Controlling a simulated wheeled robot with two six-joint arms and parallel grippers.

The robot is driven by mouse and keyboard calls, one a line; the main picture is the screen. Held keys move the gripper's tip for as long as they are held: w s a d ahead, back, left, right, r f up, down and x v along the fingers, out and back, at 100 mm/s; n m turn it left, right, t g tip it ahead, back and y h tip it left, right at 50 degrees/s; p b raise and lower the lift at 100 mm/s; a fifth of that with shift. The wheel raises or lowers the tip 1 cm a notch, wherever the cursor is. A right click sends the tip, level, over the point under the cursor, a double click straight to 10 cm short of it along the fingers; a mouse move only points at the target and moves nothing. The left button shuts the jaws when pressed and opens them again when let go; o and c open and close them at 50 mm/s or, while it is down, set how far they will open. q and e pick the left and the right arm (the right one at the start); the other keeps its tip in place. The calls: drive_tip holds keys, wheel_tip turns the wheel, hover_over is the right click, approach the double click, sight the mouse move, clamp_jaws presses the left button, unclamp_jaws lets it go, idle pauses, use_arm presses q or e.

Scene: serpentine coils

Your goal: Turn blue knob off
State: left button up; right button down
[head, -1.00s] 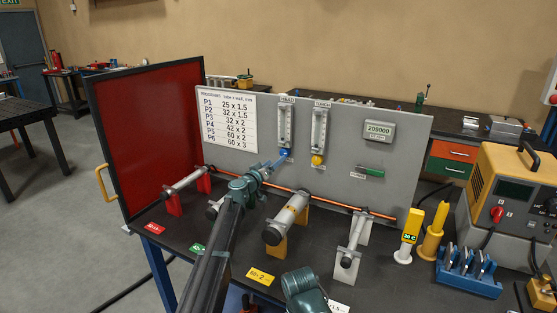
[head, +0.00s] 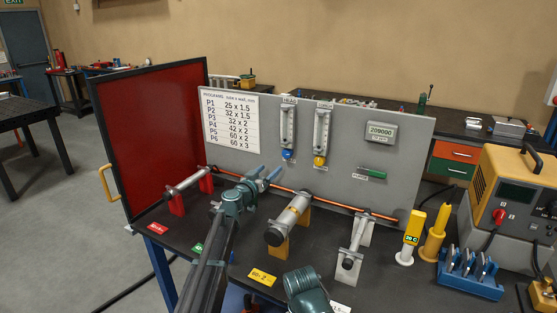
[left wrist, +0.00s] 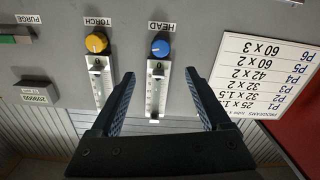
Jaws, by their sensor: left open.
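The blue knob (head: 288,154) sits at the foot of the left flow gauge (head: 287,128) on the grey upright panel. In the left wrist view the blue knob (left wrist: 160,47) lies beyond the fingertips, under the label HEAD, uncovered. I cannot tell its exact setting. My left gripper (head: 264,172) is open and empty, in front of the panel, left of and below the knob. In the left wrist view my left gripper (left wrist: 160,76) has its fingers spread on both sides of the gauge, apart from the knob. My right gripper does not show.
A yellow knob (head: 319,161) on the TORCH gauge is just right of the blue one. A green PURGE part (head: 371,173) and a display (head: 381,131) are further right. Below runs an orange tube (head: 352,207) over several supports. A red screen (head: 155,135) stands left.

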sight(286, 154)
use_arm(q)
drive_tip(key=shift+w+d+r+m, duration=0.1)
drive_tip(key=shift+w+d+m, duration=0.1)
drive_tip(key=shift+m, duration=0.3)
drive_tip(key=shift+w+d+r+m, duration=0.1)
drive_tip(key=shift+d+m, duration=0.05)
drive_tip(key=shift+m, duration=0.35)
drive_tip(key=x, duration=1.3)
drive_tip(key=shift+w, duration=0.4)
